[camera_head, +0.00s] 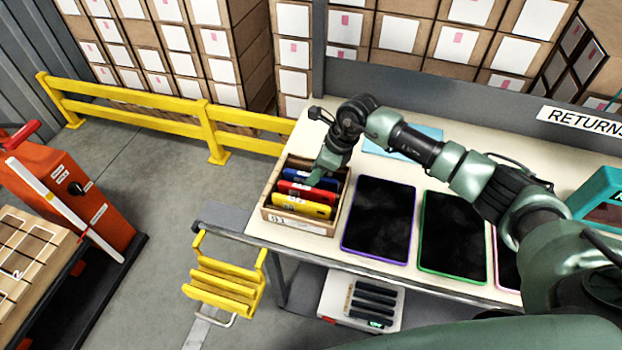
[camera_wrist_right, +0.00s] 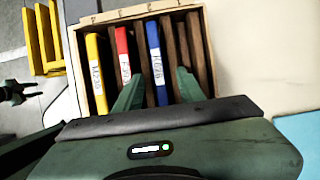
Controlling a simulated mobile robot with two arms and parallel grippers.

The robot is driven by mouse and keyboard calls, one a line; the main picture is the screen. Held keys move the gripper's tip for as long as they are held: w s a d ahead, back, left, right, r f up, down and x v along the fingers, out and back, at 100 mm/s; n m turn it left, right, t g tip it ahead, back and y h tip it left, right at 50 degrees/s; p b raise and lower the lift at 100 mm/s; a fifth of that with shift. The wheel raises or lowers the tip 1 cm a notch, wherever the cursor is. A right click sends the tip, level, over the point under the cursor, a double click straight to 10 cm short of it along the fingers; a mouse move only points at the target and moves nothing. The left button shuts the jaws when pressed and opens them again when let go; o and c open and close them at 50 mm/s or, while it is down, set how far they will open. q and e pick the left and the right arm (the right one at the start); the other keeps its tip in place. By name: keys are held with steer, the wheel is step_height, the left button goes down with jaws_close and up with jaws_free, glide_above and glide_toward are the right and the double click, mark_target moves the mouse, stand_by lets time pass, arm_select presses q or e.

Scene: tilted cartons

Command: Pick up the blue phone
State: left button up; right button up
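The blue phone (camera_head: 316,174) stands on edge in a wooden box (camera_head: 300,225) on the table, behind a red phone and a yellow phone. In the right wrist view the blue phone (camera_wrist_right: 157,62) carries a white label. My right gripper (camera_head: 322,170) reaches down into the box. In the right wrist view its two fingers (camera_wrist_right: 160,85) are apart, one between the red and blue phones, the other right of the blue phone. A gap shows on the right side; contact on the left cannot be told.
The red phone (camera_wrist_right: 123,55) and yellow phone (camera_wrist_right: 97,70) stand beside the blue one. Dark dividers (camera_wrist_right: 185,45) fill the box's other side. Several tablets (camera_head: 380,217) lie right of the box. A light-blue sheet (camera_head: 400,142) lies behind. A yellow rack (camera_head: 226,285) is at the table's front left.

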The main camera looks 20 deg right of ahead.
steer(key=shift+w+a+f, duration=0.15)
steer(key=shift+a+f, duration=0.1)
steer(key=shift+f, duration=0.4)
jaws_close()
steer(key=shift+r, duration=0.2)
